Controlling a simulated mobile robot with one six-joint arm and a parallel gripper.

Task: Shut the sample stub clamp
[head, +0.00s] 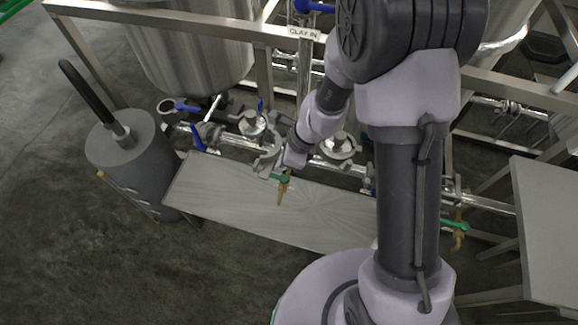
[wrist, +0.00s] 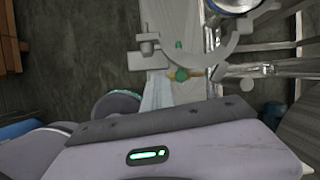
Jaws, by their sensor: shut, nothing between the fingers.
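A grey clamp jaw, which I take as the sample stub clamp (wrist: 241,41), curves across the top of the wrist view. It stands apart from the round pipe end (wrist: 232,5) beside it and looks open. A bolt with a nut (wrist: 148,47) is at its left end. In the head view the clamp is small beside my gripper (head: 270,160) and partly hidden. A sample valve with a green handle (head: 279,177) and brass spout (head: 282,194) is just below. My gripper is shut and empty, close to the clamp; its fingertips are hard to make out.
A steel bench (head: 235,205) lies below the pipes. A grey cylinder with a black hose (head: 130,160) stands left. Blue-handled valves (head: 198,137) and the frame rail (head: 200,24) crowd the space around my arm. Another table (head: 548,220) is at right.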

